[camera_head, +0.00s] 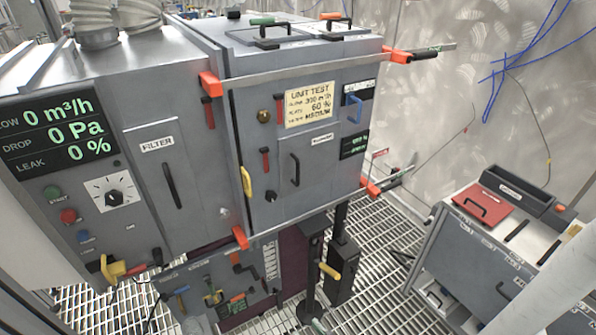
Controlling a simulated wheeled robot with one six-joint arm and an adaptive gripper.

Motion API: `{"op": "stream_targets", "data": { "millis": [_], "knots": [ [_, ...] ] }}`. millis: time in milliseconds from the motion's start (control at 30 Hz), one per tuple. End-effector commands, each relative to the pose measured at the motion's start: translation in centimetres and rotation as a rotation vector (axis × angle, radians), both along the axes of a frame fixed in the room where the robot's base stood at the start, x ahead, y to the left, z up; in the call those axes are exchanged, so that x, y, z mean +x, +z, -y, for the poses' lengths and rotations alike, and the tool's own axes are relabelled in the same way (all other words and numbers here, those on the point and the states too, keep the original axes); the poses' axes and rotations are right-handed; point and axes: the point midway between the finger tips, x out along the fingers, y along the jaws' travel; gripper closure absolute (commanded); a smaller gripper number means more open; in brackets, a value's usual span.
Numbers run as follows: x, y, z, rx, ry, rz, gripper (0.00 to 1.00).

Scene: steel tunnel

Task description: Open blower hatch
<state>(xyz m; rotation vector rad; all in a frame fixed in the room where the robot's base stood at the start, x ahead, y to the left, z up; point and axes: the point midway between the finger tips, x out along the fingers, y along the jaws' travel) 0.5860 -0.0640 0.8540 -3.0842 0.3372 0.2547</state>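A grey steel cabinet stands in the middle of the head view. Its front has a hatch panel (322,158) with a black vertical handle (295,169); the small white label on it is too small to read surely. The panel looks shut. A second shut panel marked FILTER (160,165), with its own black handle, is on the unit to the left. I cannot tell for certain which panel is the blower hatch. My gripper is not in view.
Orange-tipped bars (290,71) cross the cabinet front. A yellow handle (246,182) is at its left edge. A control panel (58,130) with lit readings is at the left. A grey cart (478,242) stands on the right. Grating floor (382,240) lies between.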

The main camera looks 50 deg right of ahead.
Motion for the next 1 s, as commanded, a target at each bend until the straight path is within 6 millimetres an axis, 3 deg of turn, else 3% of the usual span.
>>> {"op": "stream_targets", "data": {
  "millis": [33,267,600,800,1000],
  "knots": [
    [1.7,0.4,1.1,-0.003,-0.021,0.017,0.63],
    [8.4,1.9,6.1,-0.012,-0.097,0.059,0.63],
    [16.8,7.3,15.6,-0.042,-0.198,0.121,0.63],
    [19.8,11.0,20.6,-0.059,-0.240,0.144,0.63],
    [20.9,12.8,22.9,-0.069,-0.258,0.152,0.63]
  ]
}}
